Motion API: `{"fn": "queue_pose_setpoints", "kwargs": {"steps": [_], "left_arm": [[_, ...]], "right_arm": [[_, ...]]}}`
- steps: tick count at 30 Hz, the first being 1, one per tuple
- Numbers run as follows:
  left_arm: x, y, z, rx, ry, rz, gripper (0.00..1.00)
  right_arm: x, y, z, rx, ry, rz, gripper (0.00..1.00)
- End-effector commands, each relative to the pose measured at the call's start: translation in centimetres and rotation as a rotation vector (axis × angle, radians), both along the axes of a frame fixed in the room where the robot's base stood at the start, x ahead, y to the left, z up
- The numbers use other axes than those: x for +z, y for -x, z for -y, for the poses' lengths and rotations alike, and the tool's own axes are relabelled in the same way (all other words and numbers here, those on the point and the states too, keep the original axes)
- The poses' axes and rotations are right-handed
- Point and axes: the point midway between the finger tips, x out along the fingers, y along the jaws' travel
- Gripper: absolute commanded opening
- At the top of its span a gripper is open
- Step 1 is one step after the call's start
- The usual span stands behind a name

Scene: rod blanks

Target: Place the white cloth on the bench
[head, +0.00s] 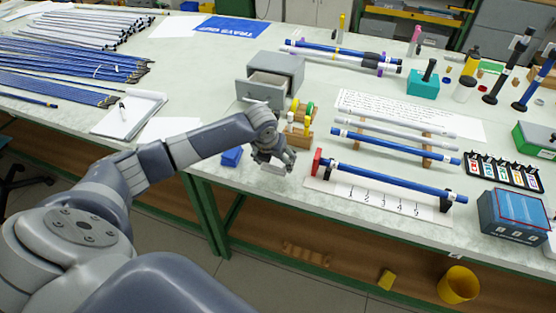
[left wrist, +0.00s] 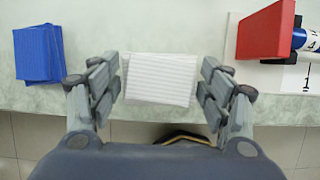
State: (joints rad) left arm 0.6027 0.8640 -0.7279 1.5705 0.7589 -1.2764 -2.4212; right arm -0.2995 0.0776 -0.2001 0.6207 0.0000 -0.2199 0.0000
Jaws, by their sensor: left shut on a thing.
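The white cloth (left wrist: 160,78) is a folded, ribbed white pad in the left wrist view, between the fingers of my left gripper (left wrist: 160,92). In the head view my left gripper (head: 272,158) is at the front edge of the bench (head: 190,70), shut on the cloth, with a pale bit of it showing below the fingers. I cannot tell whether the cloth touches the bench top. My right gripper is not in view.
A folded blue cloth (head: 231,156) lies just left of the gripper. A red end block (head: 316,162) with a blue rod (head: 390,182) over a numbered strip stands to the right. A grey drawer box (head: 270,80) and small bottles stand behind.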

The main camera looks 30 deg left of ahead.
Motion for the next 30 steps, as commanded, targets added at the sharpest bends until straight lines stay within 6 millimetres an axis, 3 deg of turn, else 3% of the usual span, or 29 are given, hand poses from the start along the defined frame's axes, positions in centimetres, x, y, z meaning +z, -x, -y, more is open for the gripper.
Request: {"fn": "queue_pose_setpoints", "kwargs": {"steps": [3,11,18,28,29,30], "left_arm": [[-0.1,-1.4,-0.3,0.001,0.002,0.0,0.49],[-0.2,-2.8,-0.7,0.001,0.001,0.0,0.49],[-3.5,-2.7,-0.7,-0.001,0.0,-0.002,0.49],[-3.9,-2.7,-0.7,-0.001,0.0,0.0,0.49],[-4.0,-2.7,-0.7,-0.001,0.0,0.0,0.74],[-3.9,-2.7,-0.7,-0.001,0.0,0.0,0.83]], "right_arm": [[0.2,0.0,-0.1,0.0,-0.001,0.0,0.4],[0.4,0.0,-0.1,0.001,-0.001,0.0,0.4],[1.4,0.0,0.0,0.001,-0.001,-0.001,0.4],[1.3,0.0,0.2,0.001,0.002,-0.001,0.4],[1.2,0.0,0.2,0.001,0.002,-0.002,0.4],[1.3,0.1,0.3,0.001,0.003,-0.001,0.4]]}}
